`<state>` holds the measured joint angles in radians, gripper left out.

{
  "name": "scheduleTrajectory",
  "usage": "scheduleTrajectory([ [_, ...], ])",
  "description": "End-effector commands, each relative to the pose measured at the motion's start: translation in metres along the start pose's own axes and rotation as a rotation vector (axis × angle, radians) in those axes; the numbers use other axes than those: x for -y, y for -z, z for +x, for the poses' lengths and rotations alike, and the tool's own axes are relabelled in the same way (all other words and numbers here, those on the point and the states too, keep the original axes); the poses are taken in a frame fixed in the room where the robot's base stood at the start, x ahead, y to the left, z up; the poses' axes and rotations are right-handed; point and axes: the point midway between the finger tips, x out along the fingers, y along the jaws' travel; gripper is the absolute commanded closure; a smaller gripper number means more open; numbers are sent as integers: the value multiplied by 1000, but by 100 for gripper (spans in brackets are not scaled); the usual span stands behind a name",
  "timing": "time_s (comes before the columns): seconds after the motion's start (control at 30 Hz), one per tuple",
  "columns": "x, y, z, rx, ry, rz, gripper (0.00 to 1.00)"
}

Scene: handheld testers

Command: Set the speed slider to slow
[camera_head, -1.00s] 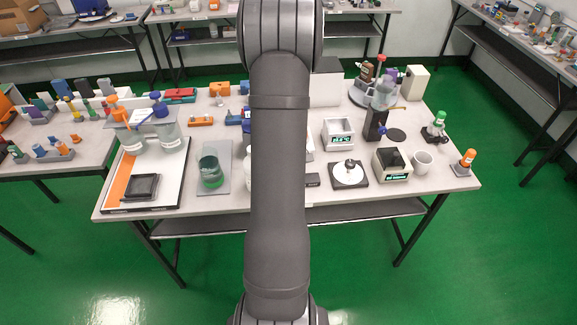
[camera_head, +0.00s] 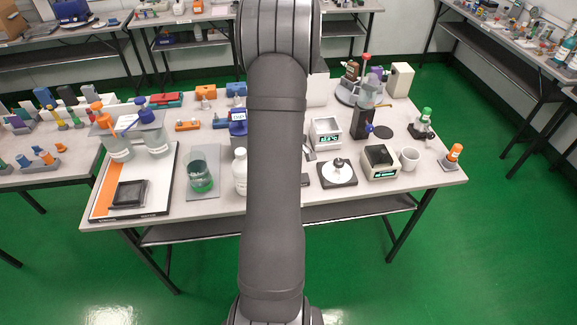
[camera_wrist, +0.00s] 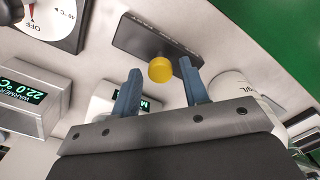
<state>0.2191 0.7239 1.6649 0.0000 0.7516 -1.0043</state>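In the wrist view a yellow round knob (camera_wrist: 160,70) stands out from a long dark panel (camera_wrist: 143,36), which looks like the speed slider. The knob is near the middle of the panel's lower edge in the picture. Markings on the panel are too small to read, so I cannot tell its setting. My gripper (camera_wrist: 159,65) is open, with one blue-grey finger on each side of the knob and gaps between. I cannot tell whether the tips reach the knob's depth. In the head view my arm hides the gripper and the knob.
In the wrist view a warmer (camera_wrist: 48,78) reading 22.0 °C is at left, a dial marked OFF (camera_wrist: 48,18) at upper left, and a white container (camera_wrist: 236,88) close by the right finger. A white device (camera_wrist: 100,103) with a small display lies behind the left finger.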

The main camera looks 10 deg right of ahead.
Motion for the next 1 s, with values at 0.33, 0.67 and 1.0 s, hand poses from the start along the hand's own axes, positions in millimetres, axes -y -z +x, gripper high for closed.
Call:
scheduleTrajectory([
  [0.33,0,0,-2,0,0,0,53],
  [0.67,0,0,-58,-2,-4,0,53],
  [1.0,0,0,-138,-2,-3,0,53],
])
